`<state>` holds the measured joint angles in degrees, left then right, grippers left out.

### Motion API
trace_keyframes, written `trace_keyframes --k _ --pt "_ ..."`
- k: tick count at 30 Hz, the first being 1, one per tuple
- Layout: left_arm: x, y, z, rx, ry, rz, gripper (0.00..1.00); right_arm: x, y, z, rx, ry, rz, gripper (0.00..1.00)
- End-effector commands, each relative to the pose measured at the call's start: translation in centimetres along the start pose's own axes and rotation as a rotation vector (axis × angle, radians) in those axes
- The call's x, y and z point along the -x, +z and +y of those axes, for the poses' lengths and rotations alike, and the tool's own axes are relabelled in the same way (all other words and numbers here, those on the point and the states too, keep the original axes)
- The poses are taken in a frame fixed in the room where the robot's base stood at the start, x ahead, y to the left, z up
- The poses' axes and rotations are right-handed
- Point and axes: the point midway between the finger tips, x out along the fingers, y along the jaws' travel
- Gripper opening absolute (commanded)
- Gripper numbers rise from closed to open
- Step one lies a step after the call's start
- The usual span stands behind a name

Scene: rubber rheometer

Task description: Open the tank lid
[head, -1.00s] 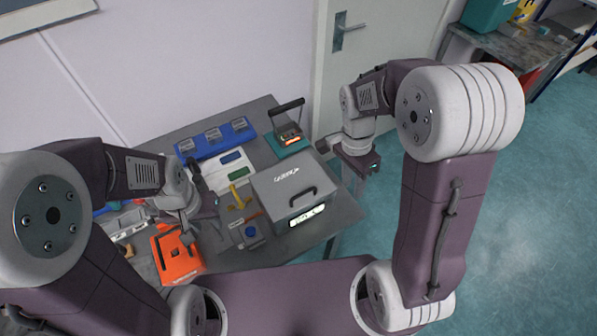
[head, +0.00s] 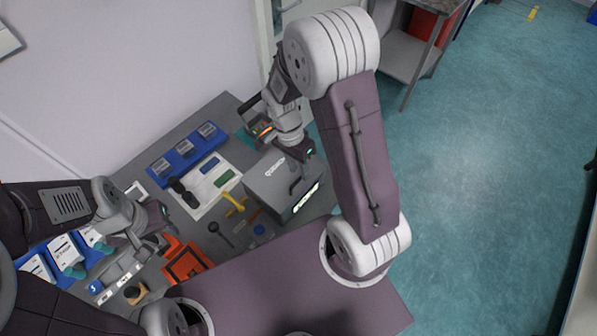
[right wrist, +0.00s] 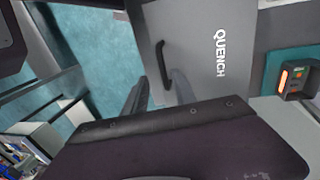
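The tank is a grey box (head: 262,182) marked QUENCH on the right part of the bench, and its lid (right wrist: 205,60) fills the middle of the right wrist view, lying shut. A dark bar handle (right wrist: 161,65) stands on the lid near one edge. My right gripper (right wrist: 158,95) is open and empty; its two fingers point toward the lid, with the handle just beyond and between them in the picture. It appears apart from the handle. My left gripper (head: 160,228) hovers over the bench's left part near an orange case; its finger gap is unclear.
An orange case (head: 186,262), a yellow tool (head: 235,204) and a blue block with slots (head: 187,152) lie left of the tank. A small device with a lit orange display (right wrist: 284,80) stands beside it. Open floor (head: 480,190) lies to the right.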

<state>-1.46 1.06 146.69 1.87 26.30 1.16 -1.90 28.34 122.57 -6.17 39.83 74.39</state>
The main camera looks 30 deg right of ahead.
Motion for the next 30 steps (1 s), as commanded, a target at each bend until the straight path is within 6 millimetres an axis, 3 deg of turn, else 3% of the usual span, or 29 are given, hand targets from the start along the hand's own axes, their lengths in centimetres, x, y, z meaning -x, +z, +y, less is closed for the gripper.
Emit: trace_keyframes --k 6,14,18,30 --pt "0.4 -0.1 0.0 0.001 0.0 0.0 0.36 -2.6 0.0 0.0 0.001 0.001 0.0 0.32" --pt "0.4 -0.1 0.0 0.0 0.0 0.0 0.36 -2.9 0.0 0.0 0.001 -0.001 0.0 0.32" --pt "0.4 -0.1 0.0 0.0 0.0 0.0 0.36 -2.9 0.0 0.0 0.001 -0.001 0.0 0.0" --pt "0.4 -0.1 0.0 0.001 0.0 0.0 0.36 -2.9 0.1 0.0 0.001 0.0 0.0 0.0"
